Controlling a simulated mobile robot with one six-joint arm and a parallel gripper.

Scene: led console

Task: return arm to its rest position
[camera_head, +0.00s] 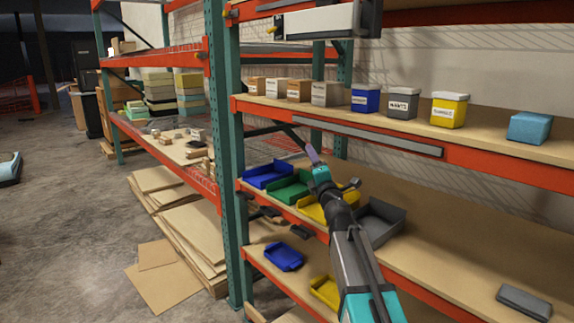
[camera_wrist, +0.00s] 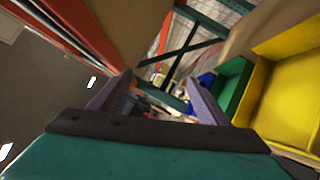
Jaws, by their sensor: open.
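My arm (camera_head: 352,250) reaches up from the bottom of the head view toward the orange and teal shelf rack. My gripper (camera_head: 313,155) is in front of the middle shelf, above the open bins. In the wrist view my gripper (camera_wrist: 155,95) shows two purple-grey fingers spread apart with nothing held between them. A green bin (camera_wrist: 232,85) and a yellow bin (camera_wrist: 285,100) are to the right of the fingers there. In the head view the arm partly hides the yellow bin (camera_head: 313,209) and the grey bin (camera_head: 380,222).
Blue (camera_head: 268,175) and green (camera_head: 290,188) bins sit on the same shelf. The upper shelf edge (camera_head: 400,145) runs close above the gripper, with boxes and lidded tubs (camera_head: 402,103) on it. A teal post (camera_head: 228,150) stands left. Open floor (camera_head: 60,220) lies farther left.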

